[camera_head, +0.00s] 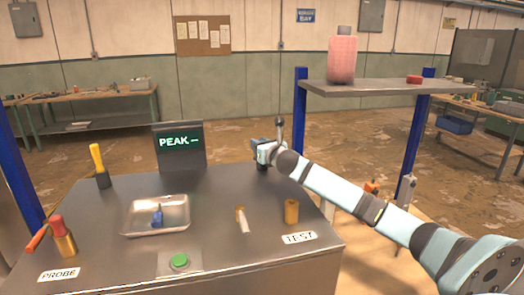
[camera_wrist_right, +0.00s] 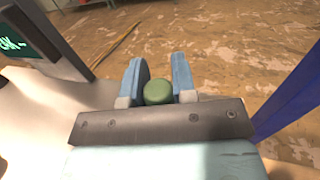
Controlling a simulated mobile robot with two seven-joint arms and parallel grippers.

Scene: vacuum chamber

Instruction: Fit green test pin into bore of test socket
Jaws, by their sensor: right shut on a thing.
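My right gripper (camera_head: 260,152) is over the far right edge of the metal table; it also shows in the right wrist view (camera_wrist_right: 158,85). Its two blue fingers are shut on the green test pin (camera_wrist_right: 158,93), whose rounded green end shows between them. The rest of the pin is hidden, and I cannot make it out in the head view. The test socket (camera_head: 291,212) is a brass-coloured upright cylinder by the TEST label, nearer the front than the gripper and apart from it. Its bore is too small to make out. My left gripper is not in view.
A metal tray (camera_head: 129,220) holds a small blue part (camera_head: 157,216). A white-and-tan piece (camera_head: 242,220) lies left of the socket. A PEAK display (camera_head: 180,147) stands at the back. A blue-posted shelf (camera_head: 385,88) rises right. A green button (camera_head: 180,261) is in front.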

